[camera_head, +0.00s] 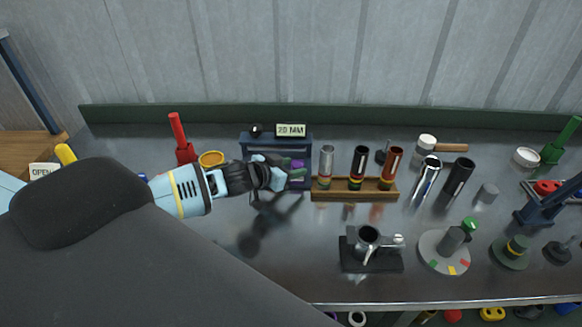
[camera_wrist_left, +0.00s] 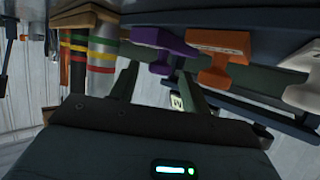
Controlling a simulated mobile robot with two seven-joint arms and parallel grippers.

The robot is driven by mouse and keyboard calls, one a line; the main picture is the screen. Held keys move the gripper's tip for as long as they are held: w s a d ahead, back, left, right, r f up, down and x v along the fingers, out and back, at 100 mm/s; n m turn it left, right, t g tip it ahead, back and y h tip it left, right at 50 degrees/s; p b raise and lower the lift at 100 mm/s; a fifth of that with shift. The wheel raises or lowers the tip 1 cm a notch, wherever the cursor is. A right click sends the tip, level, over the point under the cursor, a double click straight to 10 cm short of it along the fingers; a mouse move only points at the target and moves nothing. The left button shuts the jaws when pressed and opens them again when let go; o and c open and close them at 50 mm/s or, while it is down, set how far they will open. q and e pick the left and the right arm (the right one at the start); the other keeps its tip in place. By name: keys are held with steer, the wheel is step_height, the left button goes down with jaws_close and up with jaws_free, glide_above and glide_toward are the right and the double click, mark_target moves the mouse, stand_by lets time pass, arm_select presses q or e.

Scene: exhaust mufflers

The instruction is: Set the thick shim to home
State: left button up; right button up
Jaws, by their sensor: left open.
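A dark blue rack (camera_head: 250,145) with a "20 MM" sign (camera_head: 291,130) stands at the back of the bench. My left gripper (camera_head: 283,172) is in front of it, open, with its fingertips close to a purple shim (camera_head: 297,168). In the left wrist view, the purple shim (camera_wrist_left: 165,45) is just past the open fingers (camera_wrist_left: 157,78), and nothing is clearly held. An orange shim (camera_wrist_left: 222,55) and a white shim (camera_wrist_left: 303,92) sit beside it. I cannot tell which shim is the thick one. My arm hides much of the rack in the head view.
A wooden stand (camera_head: 340,190) with several banded tubes is close to the right of my left gripper. A black clamp fixture (camera_head: 370,260) and a grey turntable (camera_head: 430,256) stand nearer the front. Bare bench (camera_head: 225,235) lies in front of the arm.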

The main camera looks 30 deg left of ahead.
mark_target(291, 168)
arm_select(q)
steer(key=shift+w, duration=0.15)
